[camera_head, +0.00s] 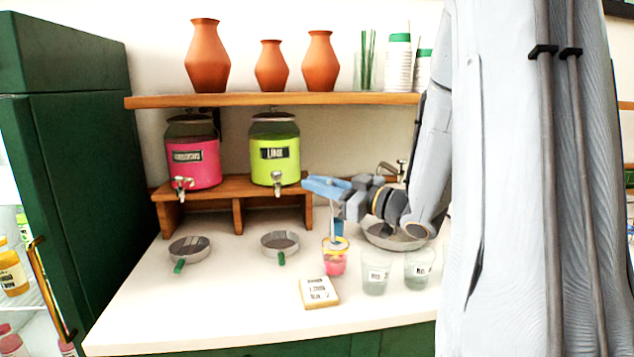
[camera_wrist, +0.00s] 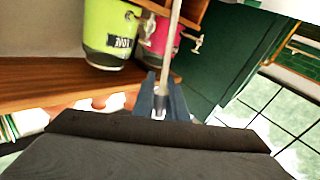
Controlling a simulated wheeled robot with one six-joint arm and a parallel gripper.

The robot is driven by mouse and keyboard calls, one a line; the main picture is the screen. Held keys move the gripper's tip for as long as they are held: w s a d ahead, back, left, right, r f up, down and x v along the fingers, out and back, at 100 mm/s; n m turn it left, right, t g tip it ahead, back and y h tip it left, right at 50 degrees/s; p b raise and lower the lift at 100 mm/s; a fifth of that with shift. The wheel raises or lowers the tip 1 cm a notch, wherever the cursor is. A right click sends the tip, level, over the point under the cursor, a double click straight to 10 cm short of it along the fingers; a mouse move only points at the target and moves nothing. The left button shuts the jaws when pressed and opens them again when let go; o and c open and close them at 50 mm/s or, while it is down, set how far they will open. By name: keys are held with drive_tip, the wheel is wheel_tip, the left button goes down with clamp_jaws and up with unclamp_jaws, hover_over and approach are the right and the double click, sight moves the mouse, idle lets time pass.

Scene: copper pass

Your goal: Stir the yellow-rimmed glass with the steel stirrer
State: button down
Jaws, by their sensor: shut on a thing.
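The yellow-rimmed glass (camera_head: 334,263) stands upright on the white counter with pink liquid in it. My gripper (camera_head: 328,189) is above the glass in the head view, its blue fingers shut on the steel stirrer (camera_head: 333,221). The stirrer runs down from the fingers to the mouth of the glass; how deep its lower end sits is hard to tell. In the wrist view, the stirrer (camera_wrist: 172,45) shows as a thin grey rod between the blue fingers (camera_wrist: 161,100). The glass cannot be made out in the wrist view.
Two clear glasses (camera_head: 376,274) (camera_head: 418,270) stand close to the right, and a small label block (camera_head: 319,292) lies in front. Two strainers (camera_head: 190,249) (camera_head: 280,243) lie left. Pink (camera_head: 194,160) and lime (camera_head: 275,160) dispensers stand on a wooden riser behind. A shelf (camera_head: 270,99) hangs above.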

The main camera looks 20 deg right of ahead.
wheel_tip(320, 180, down, 8)
drive_tip(key=w+d+b, duration=0.1)
drive_tip(key=b, duration=0.3)
drive_tip(key=shift+f, duration=0.15)
idle(0.4)
drive_tip(key=shift+w+d, duration=0.1)
idle(0.3)
